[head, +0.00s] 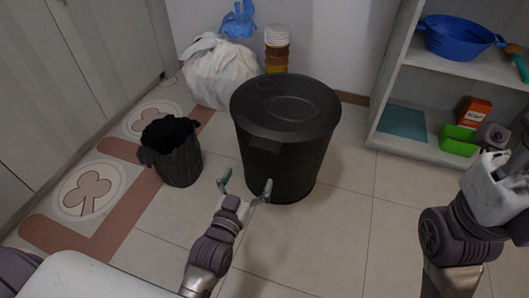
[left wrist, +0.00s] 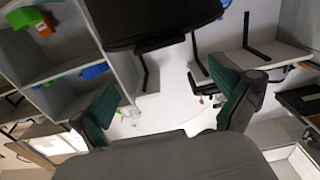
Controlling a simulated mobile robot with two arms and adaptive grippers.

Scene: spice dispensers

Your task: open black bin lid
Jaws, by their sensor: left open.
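The large black bin (head: 275,160) stands on the tiled floor in the middle of the head view. Its round black lid (head: 292,103) lies flat on top and looks shut, with a small tab at the front rim (head: 264,145). My left gripper (head: 245,184) is open and empty in front of the bin, below the lid rim. In the left wrist view its two green-padded fingers (left wrist: 168,104) are spread with nothing between them, and a dark rounded shape, apparently the bin (left wrist: 150,18), shows at the top. My right arm is at the right; its gripper's jaw state is unclear.
A small dark open bin (head: 171,155) stands left of the black bin. A white bag (head: 220,72) and stacked jars (head: 277,50) are behind. A shelf at right holds a blue basin (head: 455,38) and a green box (head: 458,140). The floor in front is clear.

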